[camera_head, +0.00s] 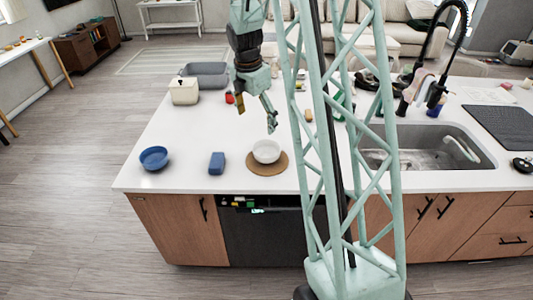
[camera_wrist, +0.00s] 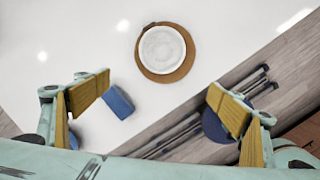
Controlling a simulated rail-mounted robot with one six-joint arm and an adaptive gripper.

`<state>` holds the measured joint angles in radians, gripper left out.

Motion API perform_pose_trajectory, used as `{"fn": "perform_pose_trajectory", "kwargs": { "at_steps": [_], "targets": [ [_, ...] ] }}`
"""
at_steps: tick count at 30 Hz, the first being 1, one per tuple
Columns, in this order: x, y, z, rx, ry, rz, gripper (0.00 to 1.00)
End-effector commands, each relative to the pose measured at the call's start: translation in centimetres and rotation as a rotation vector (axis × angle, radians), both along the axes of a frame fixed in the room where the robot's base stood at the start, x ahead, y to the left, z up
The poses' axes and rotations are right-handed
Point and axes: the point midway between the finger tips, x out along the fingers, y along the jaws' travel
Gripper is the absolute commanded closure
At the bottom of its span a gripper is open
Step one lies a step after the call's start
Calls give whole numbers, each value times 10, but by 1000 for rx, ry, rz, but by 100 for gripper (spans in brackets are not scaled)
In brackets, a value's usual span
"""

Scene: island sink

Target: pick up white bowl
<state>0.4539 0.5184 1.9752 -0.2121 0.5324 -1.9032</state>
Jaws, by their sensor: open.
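The white bowl (camera_head: 266,151) stands upright on a round brown mat (camera_head: 267,170) near the front edge of the white island counter. My gripper (camera_head: 257,115) is open and empty, above the counter and behind the bowl in the head view. In the wrist view, the bowl (camera_wrist: 161,47) and mat (camera_wrist: 144,62) show whole in the upper middle. They lie beyond the fingertips of my gripper (camera_wrist: 158,87), which are spread wide and apart from the bowl.
A blue block (camera_head: 217,163) and a blue bowl (camera_head: 153,158) stand left of the white bowl. A cream box (camera_head: 184,91) and grey tub (camera_head: 205,74) stand farther back. The sink (camera_head: 425,147) and tall black faucet (camera_head: 440,55) are at right. Counter between bowl and tub is mostly clear.

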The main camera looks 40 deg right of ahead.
Motion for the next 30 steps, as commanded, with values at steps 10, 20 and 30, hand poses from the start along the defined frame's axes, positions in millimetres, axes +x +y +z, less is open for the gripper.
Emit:
{"fn": "perform_pose_trajectory", "kwargs": {
  "at_steps": [10,20,30],
  "targets": [
    [9,-39,-48,-3,47,144,13],
    [10,-48,-59,-4,56,181,13],
    [10,-48,-61,-4,57,180,13]
  ]
}}
